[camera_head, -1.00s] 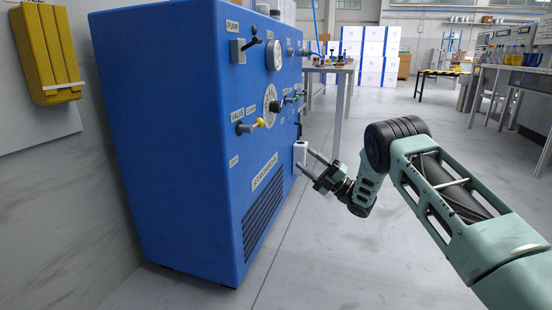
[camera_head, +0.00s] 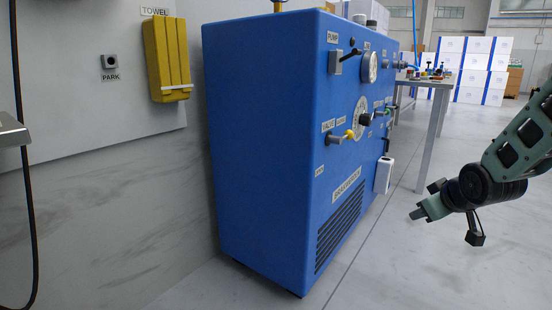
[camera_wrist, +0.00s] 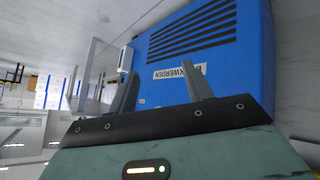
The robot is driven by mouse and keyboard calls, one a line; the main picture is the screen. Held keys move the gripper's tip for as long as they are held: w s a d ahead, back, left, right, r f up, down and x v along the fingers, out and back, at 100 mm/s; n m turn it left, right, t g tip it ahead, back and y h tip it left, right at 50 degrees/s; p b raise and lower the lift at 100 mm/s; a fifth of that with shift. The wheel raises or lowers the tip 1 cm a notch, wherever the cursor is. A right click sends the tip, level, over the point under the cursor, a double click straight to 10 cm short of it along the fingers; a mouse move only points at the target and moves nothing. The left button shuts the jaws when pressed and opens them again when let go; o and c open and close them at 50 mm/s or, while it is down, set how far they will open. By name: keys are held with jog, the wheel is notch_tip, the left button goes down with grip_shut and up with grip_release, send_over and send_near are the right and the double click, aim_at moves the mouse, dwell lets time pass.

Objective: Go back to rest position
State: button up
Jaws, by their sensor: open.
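My gripper (camera_head: 422,212) hangs in the air at the right of the head view, to the right of a blue machine and apart from it. In the wrist view its two fingers (camera_wrist: 161,92) are spread with nothing between them. The blue cabinet-like machine (camera_head: 262,150) stands on the floor in the middle of the head view, with knobs, a gauge and a vent grille on its face. It also shows in the wrist view (camera_wrist: 240,65), turned over, beyond the fingers. A white box (camera_head: 384,175) is on the machine's front side, left of my gripper.
A yellow towel holder (camera_head: 167,60) and a PARK button (camera_head: 110,61) are on the left wall. A table (camera_head: 430,84) with small items stands behind the machine, with white boxes (camera_head: 475,65) farther back. The floor (camera_head: 400,265) below my gripper is clear.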

jog(key=s+a+f+m+g, duration=0.1)
jog(key=s+a+m+g, duration=0.15)
jog(key=s, duration=0.75)
jog(key=s+a+f+m+g, duration=0.15)
jog(key=s+g, duration=0.25)
jog(key=s, duration=0.7)
jog(key=s+a+r+n+g+y+p, duration=0.1)
jog(key=s+a+r+n+g+p, duration=0.2)
jog(key=s+a+r+n+p, duration=0.8)
jog(key=s+a+r+m+p, duration=0.1)
jog(key=a+r+m+p, duration=0.1)
jog(key=r+p, duration=1.8)
jog(key=s+a+r+m+p, duration=0.1)
jog(key=a+r+p, duration=0.4)
jog(key=r+p, duration=1.6)
jog(key=shift+r+m, duration=0.4)
jog(key=shift+r, duration=0.55)
